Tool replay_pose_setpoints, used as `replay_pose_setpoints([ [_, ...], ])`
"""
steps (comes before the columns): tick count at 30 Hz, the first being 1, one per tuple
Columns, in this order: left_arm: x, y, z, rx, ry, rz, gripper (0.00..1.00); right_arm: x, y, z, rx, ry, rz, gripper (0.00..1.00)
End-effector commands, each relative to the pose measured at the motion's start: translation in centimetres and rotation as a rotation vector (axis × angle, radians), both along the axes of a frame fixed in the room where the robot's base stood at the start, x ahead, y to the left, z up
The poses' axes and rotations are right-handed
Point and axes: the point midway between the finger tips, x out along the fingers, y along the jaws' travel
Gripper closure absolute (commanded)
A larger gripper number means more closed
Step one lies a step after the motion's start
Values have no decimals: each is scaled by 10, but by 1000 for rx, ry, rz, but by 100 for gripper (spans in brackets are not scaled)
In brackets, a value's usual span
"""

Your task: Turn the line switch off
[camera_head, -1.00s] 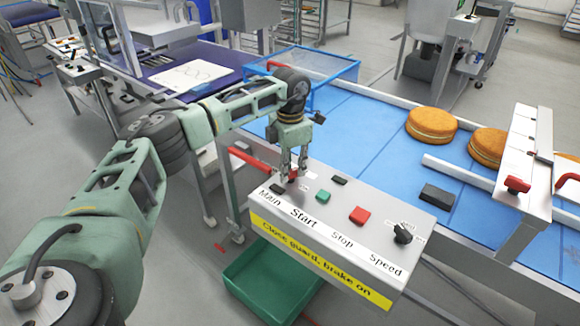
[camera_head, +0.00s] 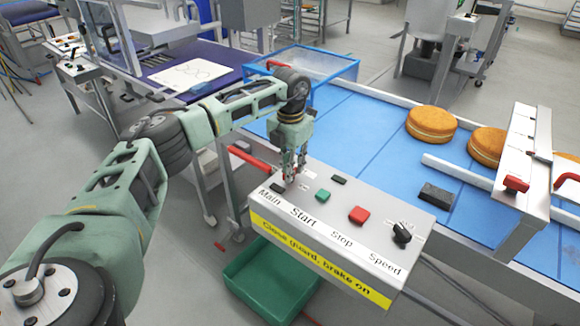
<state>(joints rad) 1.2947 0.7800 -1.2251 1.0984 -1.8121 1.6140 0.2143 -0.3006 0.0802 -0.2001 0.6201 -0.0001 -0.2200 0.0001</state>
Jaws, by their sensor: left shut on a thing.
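The grey control box (camera_head: 330,243) stands at the near edge of the blue conveyor. Its front is lettered Main, Start, Stop and Speed. My left gripper (camera_head: 289,178) points down at the box's back left, behind the Main label. Whether that switch stands on or off cannot be told. A dark piece (camera_head: 277,188) lies just left of the fingertips. My right gripper is not in view.
A green button (camera_head: 323,195), a red button (camera_head: 358,215) and a black speed knob (camera_head: 402,233) sit right of the gripper. Round filled cakes (camera_head: 431,125) lie on the conveyor (camera_head: 375,150). A green bin (camera_head: 270,282) stands below the box.

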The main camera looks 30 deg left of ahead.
Motion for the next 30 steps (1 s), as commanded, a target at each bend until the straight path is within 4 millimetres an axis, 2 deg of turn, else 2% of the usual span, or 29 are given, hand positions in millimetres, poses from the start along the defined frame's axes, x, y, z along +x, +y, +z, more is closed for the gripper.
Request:
replay_pose_setpoints([
  [7,2,1,3,-1,-9,7,100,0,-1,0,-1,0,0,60],
  [8,2,1,3,-1,-10,7,83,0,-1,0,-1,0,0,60],
  [14,1,1,2,0,-6,5,66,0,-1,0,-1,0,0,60],
  [24,1,0,3,0,-3,2,66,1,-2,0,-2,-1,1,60],
  [26,1,0,8,-1,-4,2,66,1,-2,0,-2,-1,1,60],
  [30,2,1,31,-1,-7,3,66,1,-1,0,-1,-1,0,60],
])
